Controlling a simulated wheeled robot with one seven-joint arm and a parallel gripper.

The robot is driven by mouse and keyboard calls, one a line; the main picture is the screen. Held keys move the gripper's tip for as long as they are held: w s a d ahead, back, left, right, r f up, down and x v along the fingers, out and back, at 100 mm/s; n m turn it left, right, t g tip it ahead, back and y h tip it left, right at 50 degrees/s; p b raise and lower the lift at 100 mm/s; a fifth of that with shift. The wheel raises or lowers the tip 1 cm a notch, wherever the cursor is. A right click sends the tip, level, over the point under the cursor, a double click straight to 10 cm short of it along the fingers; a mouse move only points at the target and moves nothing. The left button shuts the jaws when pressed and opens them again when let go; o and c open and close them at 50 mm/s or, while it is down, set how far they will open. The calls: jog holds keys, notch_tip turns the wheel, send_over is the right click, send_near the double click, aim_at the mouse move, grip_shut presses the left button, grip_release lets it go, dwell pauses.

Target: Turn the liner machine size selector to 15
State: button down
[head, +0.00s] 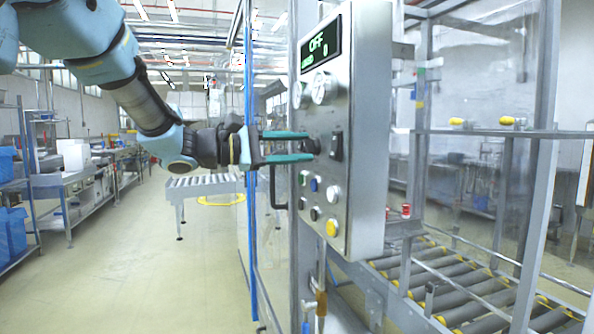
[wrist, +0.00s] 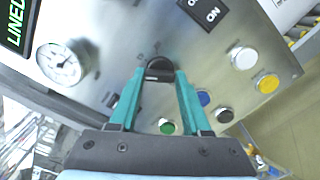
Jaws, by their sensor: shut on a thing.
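The liner machine's control panel (head: 362,190) is a grey metal box facing left in the head view. Its black size selector knob (wrist: 159,66) sits in the middle of the panel in the wrist view. My gripper (head: 307,146) reaches the panel from the left, and its teal fingers are shut on the selector knob. The wrist view shows one finger on each side of the knob. The fingers hide part of the knob, and I cannot read its size setting.
A black rocker switch (head: 336,146) is just right of the knob. Round gauges (head: 323,88) are above, and coloured buttons, including a yellow one (head: 332,228), are below. A black handle (head: 274,188) stands left of the panel. A roller conveyor (head: 470,290) runs at the right.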

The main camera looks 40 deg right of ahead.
jog(key=m+b, duration=0.2)
jog(key=b, duration=0.2)
jog(key=m+b, duration=0.2)
jog(key=b, duration=0.2)
jog(key=m+b, duration=0.1)
jog(key=b, duration=0.4)
jog(key=shift+f+m, duration=0.25)
jog(key=shift+m, duration=0.15)
jog(key=shift+r+b, duration=0.15)
jog(key=shift+b, duration=0.25)
jog(key=shift+c, duration=1.8)
grip_release()
jog(key=shift+a, duration=0.1)
jog(key=b+v, duration=0.1)
jog(key=v, duration=0.9)
jog(key=shift+w+a, duration=0.15)
jog(key=shift+a, duration=0.2)
